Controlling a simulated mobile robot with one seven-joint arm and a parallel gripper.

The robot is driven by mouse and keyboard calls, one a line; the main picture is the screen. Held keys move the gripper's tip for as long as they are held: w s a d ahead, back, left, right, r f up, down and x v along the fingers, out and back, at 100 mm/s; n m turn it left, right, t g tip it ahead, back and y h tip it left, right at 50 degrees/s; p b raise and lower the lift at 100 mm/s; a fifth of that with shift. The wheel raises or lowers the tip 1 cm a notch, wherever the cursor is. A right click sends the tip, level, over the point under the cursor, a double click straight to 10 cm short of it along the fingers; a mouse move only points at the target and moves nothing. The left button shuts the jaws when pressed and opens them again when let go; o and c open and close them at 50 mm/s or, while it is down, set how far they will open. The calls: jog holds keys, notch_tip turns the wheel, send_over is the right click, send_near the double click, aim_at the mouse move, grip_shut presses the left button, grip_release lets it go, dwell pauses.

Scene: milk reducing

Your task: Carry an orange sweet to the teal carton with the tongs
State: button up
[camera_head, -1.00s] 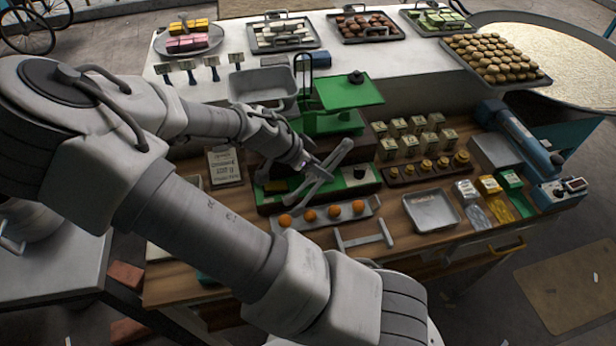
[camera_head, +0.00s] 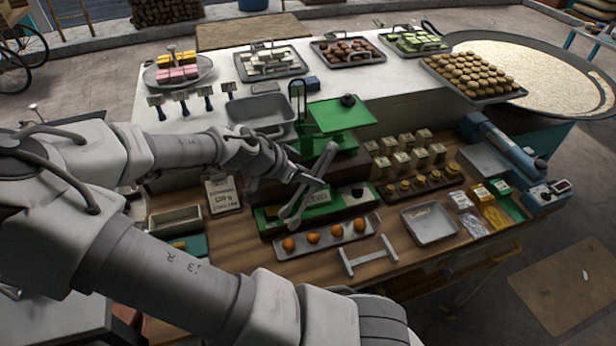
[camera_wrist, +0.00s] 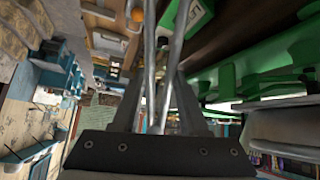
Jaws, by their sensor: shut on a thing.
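My gripper (camera_head: 294,176) is shut on metal tongs (camera_head: 321,167), which it holds above the green scale base (camera_head: 345,196). The tongs' two long arms (camera_wrist: 150,60) also show in the wrist view. Several orange sweets (camera_head: 313,238) lie in a row on a narrow grey tray (camera_head: 374,222) in front of the scale, below the tongs. One orange sweet (camera_wrist: 137,16) shows near the top of the wrist view. No sweet is visible between the tongs' arms. A teal thing (camera_head: 197,244), possibly the carton, is at the table's left, partly hidden by my arm.
The green scale (camera_head: 340,116) stands behind. A sign (camera_head: 223,195) and an open box (camera_head: 175,219) are at left. Weights and packets fill the right side.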

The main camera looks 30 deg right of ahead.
jog(key=shift+f, duration=0.1)
notch_tip(320, 180, down, 10)
jog(key=b, duration=0.7)
jog(key=shift+b, duration=0.4)
